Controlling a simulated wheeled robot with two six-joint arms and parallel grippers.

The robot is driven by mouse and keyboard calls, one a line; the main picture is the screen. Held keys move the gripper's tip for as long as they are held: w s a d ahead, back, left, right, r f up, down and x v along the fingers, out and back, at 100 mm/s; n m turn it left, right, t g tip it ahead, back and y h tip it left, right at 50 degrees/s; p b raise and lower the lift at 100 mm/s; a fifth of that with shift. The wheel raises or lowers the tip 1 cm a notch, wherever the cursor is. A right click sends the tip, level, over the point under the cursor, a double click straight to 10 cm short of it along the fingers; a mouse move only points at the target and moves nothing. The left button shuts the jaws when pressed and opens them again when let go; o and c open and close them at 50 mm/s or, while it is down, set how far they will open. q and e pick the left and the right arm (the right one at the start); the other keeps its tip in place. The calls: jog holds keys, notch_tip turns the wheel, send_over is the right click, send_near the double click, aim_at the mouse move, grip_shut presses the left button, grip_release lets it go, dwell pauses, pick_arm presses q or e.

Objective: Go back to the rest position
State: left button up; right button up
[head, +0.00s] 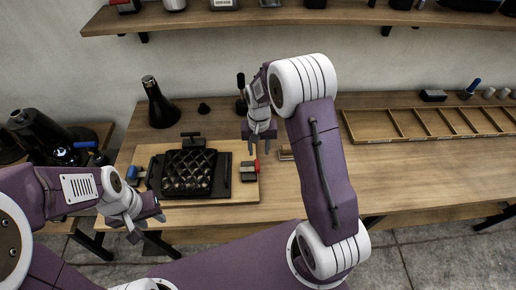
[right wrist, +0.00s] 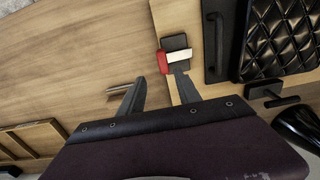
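My right gripper (head: 262,148) hangs over the middle of the wooden table (head: 370,182), pointing down. In the right wrist view its two fingers (right wrist: 158,88) are apart with nothing between them. A small grey block with a red end (head: 249,170) lies close to its fingertips; it also shows in the right wrist view (right wrist: 176,56). My left gripper (head: 148,226) is at the table's front left, in front of the wooden board (head: 215,196). Its fingers look spread and empty.
A black quilted pad in a tray (head: 189,172) lies on the board, with a blue-ended block (head: 134,175) beside it. A black bottle (head: 158,104) stands behind. A compartmented wooden tray (head: 430,123) is at right. A shelf (head: 290,18) runs above. The table's right front is clear.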

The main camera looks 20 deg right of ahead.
jog(key=s+r+n+t+b, duration=0.1)
jog(key=s+r+n+b, duration=0.1)
jog(key=s, duration=1.4)
jog(key=shift+s+a+n+b, duration=0.3)
jog(key=shift+n+b, duration=0.2)
jog(key=shift+b, duration=0.4)
jog(key=shift+w, duration=0.2)
